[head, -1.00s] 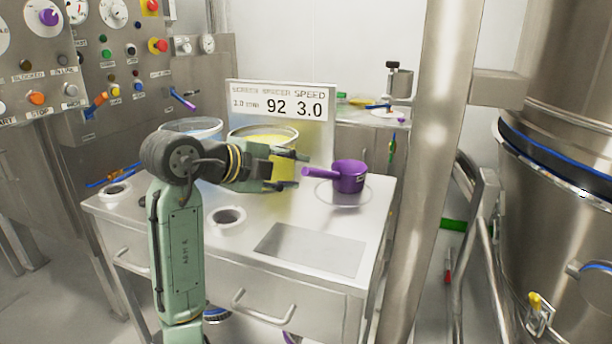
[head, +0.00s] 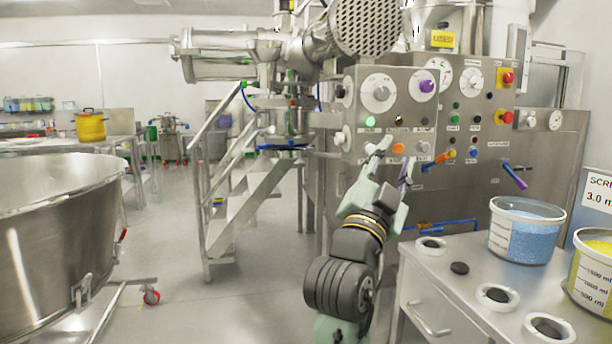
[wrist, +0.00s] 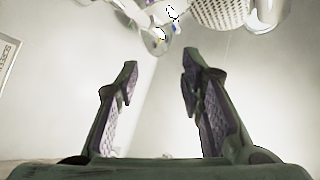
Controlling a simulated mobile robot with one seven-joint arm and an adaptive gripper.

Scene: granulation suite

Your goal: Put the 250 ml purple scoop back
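The purple scoop is not in view in either current picture. My gripper (head: 392,165) is raised in front of the control panel in the head view, its fingers pointing up. In the wrist view my gripper (wrist: 155,105) shows two fingers well apart with nothing between them. It is open and empty.
A steel cart (head: 460,300) at the right has round holes in its top and carries a tub of blue granules (head: 525,232) and a tub of yellow granules (head: 594,275). The control panel (head: 455,205) stands behind. Steps (head: 240,190) and a large steel bowl (head: 60,230) are left; floor between is clear.

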